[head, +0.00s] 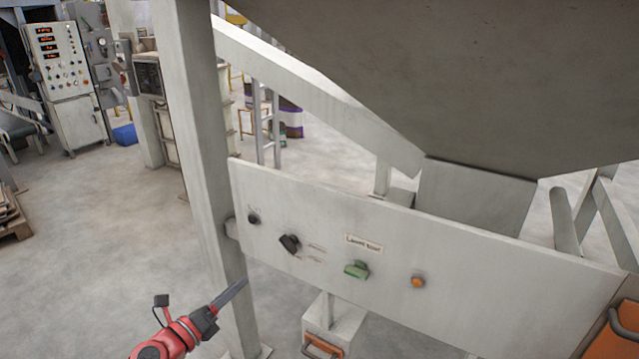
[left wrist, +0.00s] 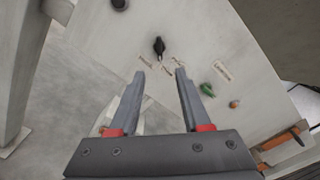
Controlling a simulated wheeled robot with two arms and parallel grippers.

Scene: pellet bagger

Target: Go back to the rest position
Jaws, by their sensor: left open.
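My left gripper (head: 236,292) is in front of the white control panel (head: 460,270), low and to the left of its knobs, apart from it. In the left wrist view its two grey fingers (left wrist: 161,80) stand apart with nothing between them, pointing at the panel. The panel carries a black selector knob (head: 289,243), a green knob (head: 356,269), an orange button (head: 418,281) and a small black knob (head: 253,219). The black selector also shows beyond the fingertips in the left wrist view (left wrist: 159,46). My right gripper is not in view.
A grey post (head: 195,130) stands left of the panel, close to my left arm. A large hopper (head: 450,70) hangs above. An orange handle (head: 322,345) is below the panel, and an orange part (head: 610,340) is at the right edge. Open floor (head: 110,230) lies left.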

